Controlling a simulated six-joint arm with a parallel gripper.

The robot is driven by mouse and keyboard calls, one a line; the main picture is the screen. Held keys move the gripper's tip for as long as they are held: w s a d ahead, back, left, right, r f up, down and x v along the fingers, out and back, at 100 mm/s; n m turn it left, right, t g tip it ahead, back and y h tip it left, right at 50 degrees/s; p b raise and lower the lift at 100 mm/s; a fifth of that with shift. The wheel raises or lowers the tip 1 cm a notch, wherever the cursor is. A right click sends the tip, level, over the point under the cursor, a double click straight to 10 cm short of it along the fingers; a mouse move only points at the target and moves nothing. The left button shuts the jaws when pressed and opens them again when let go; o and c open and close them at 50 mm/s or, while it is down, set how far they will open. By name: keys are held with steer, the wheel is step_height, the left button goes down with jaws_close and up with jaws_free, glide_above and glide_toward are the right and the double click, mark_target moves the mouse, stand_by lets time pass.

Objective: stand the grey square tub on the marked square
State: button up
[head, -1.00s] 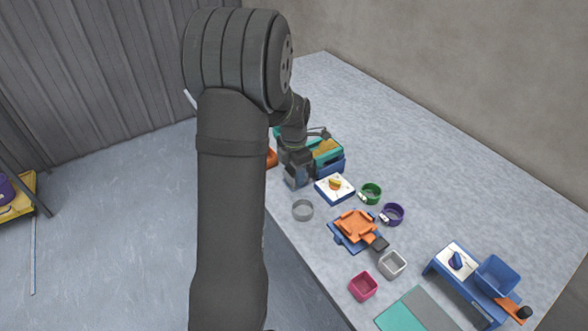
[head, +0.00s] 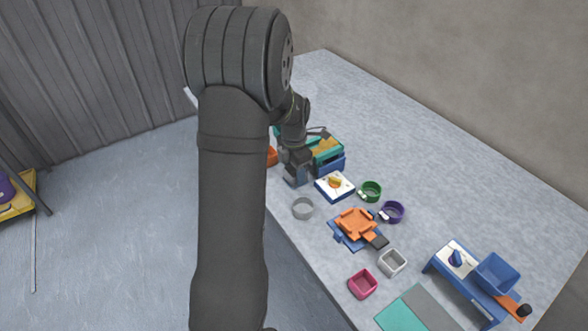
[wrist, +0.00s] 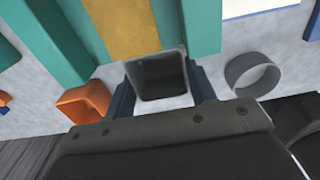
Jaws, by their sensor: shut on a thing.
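My gripper (wrist: 162,95) is shut on a dark grey square tub (wrist: 158,70), one finger on each side of it. The tub looks upright, with its open top towards the wrist camera and its inside dark. In the head view my gripper (head: 298,174) is at the near left edge of the table, beside the teal tray, and the tub is mostly hidden there. I cannot tell whether the tub touches the table. I cannot make out a marked square for certain in either view.
A teal tray with ochre powder (head: 326,150) stands just beyond my gripper. A round grey tub (head: 302,208), an orange tub (wrist: 85,103) and a white-topped block (head: 335,186) are close by. A pale square tub (head: 392,263) and pink tub (head: 362,284) stand nearer the front.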

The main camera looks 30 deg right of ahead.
steer(key=shift+f, duration=0.3)
steer(key=o, duration=1.4)
steer(key=shift+o, duration=0.2)
steer(key=shift+r, duration=0.15)
step_height(320, 180, up, 7)
step_height(320, 180, down, 7)
steer(key=shift+f, duration=0.1)
